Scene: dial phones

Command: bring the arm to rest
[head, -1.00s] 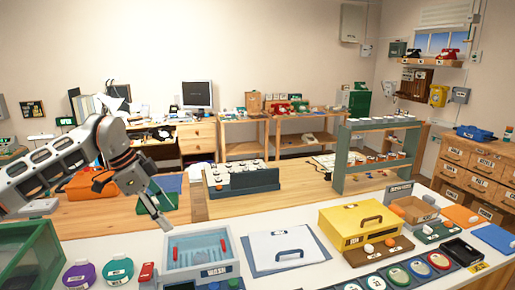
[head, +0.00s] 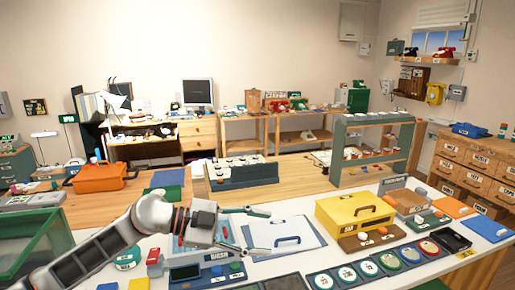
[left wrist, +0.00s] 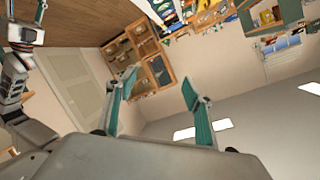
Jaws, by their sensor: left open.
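My left arm comes in from the lower left in the head view. Its gripper (head: 256,231) is above the white table, over the right side of the wash tray (head: 205,272) and the left edge of the white board with a handle (head: 290,240). The two fingers are apart with nothing between them. In the left wrist view the gripper (left wrist: 160,105) shows two teal-padded fingers spread wide, with wall and ceiling behind them.
A yellow box (head: 352,212) stands right of the board. A green-framed clear bin (head: 30,240) is at the left. Round dials (head: 368,269) line the front edge. An orange toolbox (head: 92,178) and a green shelf (head: 375,150) stand farther back.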

